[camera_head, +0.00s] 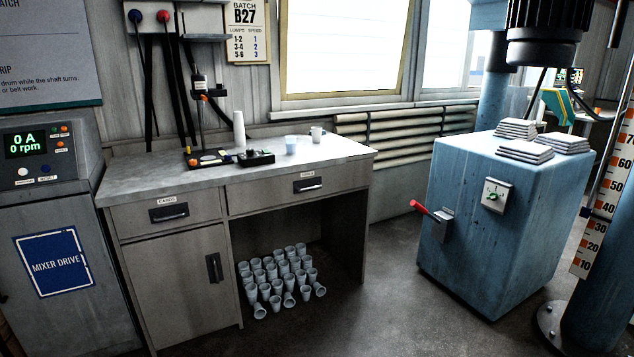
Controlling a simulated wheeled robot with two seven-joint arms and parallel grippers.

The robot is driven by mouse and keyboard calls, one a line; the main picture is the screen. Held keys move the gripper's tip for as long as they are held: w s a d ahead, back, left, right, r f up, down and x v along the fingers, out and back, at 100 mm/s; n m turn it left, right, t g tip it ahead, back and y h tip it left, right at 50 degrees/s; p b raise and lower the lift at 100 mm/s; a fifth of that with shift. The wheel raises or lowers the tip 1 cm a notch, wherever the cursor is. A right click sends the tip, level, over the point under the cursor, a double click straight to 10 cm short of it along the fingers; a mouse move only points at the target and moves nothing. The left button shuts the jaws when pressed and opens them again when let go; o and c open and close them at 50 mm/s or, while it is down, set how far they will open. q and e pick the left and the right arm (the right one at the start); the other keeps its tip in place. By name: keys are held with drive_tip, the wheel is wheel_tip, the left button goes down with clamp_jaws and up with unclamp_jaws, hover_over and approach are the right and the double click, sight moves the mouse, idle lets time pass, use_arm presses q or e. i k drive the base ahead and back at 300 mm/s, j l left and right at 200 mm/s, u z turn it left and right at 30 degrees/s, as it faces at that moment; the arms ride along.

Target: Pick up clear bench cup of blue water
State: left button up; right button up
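A clear bench cup with a pale blue tint (291,145) stands upright on the grey bench top, right of the middle. The water level inside it is too small to make out. A white mug (317,134) stands close behind it to the right, apart from it. Neither of my grippers is in view.
The grey bench (345,151) carries a tall white cup stack (239,131), a black device (256,158) and a tray of small items left of the cup. Many cups (280,270) stand under the bench. A blue machine block (480,230) stands right, with open floor between.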

sight(291, 140)
drive_tip(key=i+j, duration=0.9)
drive_tip(key=i, duration=0.1)
